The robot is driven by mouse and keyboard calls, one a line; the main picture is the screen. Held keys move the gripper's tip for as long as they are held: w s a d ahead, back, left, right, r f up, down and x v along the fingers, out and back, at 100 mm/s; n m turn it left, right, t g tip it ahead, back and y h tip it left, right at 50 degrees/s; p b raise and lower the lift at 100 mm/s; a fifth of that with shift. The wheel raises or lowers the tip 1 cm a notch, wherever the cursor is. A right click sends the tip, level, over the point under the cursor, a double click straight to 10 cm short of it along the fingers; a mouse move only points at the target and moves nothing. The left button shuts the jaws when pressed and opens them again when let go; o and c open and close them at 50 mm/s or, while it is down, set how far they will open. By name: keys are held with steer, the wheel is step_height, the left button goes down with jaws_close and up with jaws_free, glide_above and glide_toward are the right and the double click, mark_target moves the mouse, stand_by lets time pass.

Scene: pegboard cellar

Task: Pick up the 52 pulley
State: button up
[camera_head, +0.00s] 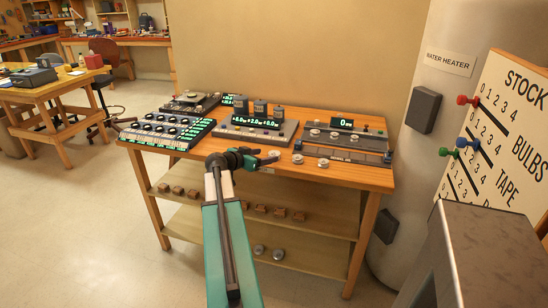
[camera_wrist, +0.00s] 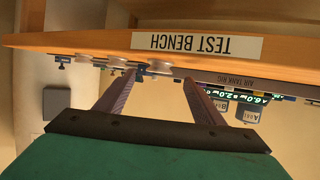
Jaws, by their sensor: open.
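Several small silver discs that look like pulleys lie near the front edge of the test bench: one (camera_head: 298,158) beside another disc (camera_head: 323,162), and one (camera_head: 274,154) close to my gripper. No 52 marking is legible, so I cannot tell which is the 52 pulley. My gripper (camera_head: 262,159) is at the bench's front edge, partly hidden by its own wrist. In the wrist view, which is upside down, my gripper (camera_wrist: 159,77) has its two fingers apart with nothing clearly held. A pale disc (camera_wrist: 155,68) shows between or beyond the fingertips; the depth is unclear.
The wooden test bench (camera_head: 350,176) carries a rig with a green display (camera_head: 343,124), a unit with grey blocks (camera_head: 260,126) and a panel of dials (camera_head: 167,132). Lower shelves hold brown blocks and discs (camera_head: 259,250). A stock board (camera_head: 520,150) stands at the right.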

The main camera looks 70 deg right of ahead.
mark_target(273, 154)
steer(key=p+x, duration=0.1)
steer(key=x, duration=0.3)
steer(key=shift+s+d+r+p, duration=0.1)
steer(key=shift+d+r+p, duration=0.05)
steer(key=shift+p, duration=0.2)
steer(key=shift+s+d+f, duration=0.2)
steer(key=shift+d+f, duration=0.05)
steer(key=shift+d, duration=0.15)
steer(key=shift+c, duration=0.3)
steer(key=c, duration=1.1)
